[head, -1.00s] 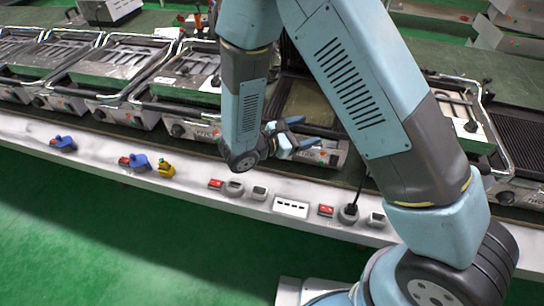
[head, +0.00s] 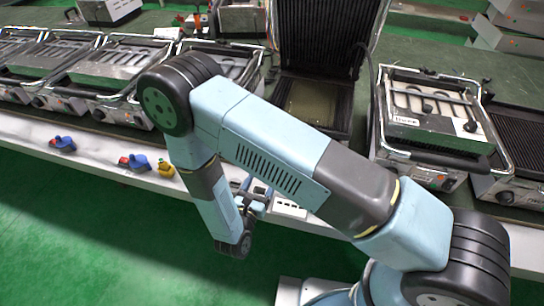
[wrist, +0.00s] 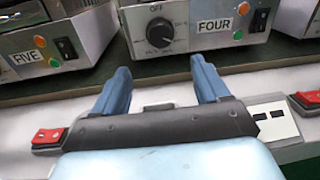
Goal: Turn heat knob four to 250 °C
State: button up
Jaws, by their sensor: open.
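The black heat knob four (wrist: 160,32) is on a metal front panel at the top centre of the wrist view. The FOUR label (wrist: 213,25) is to its right, and OFF is printed above the knob. The pointer setting is too small to read. My gripper (wrist: 160,78) is open and empty, its two blue fingers apart, pointing toward the panel below the knob and not touching it. In the head view my gripper (head: 257,196) hangs low over the front ledge, and my arm hides the panel with the knob.
A FIVE-labelled unit (wrist: 50,55) with a black switch is at the left. Beside the knob are orange and green lights and a switch (wrist: 259,20). A red switch (wrist: 48,137) and a white socket strip (wrist: 265,120) are on the ledge. A grill with raised lid (head: 325,40) stands behind my arm.

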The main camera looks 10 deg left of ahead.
jog(key=w, duration=0.4)
jog(key=w+d, duration=0.1)
jog(key=w, duration=0.3)
jog(key=w+d, duration=0.1)
jog(key=w, duration=0.3)
jog(key=shift+w, duration=0.1)
jog(key=c, duration=1)
jog(key=shift+a, duration=0.15)
jog(key=shift+c, duration=0.2)
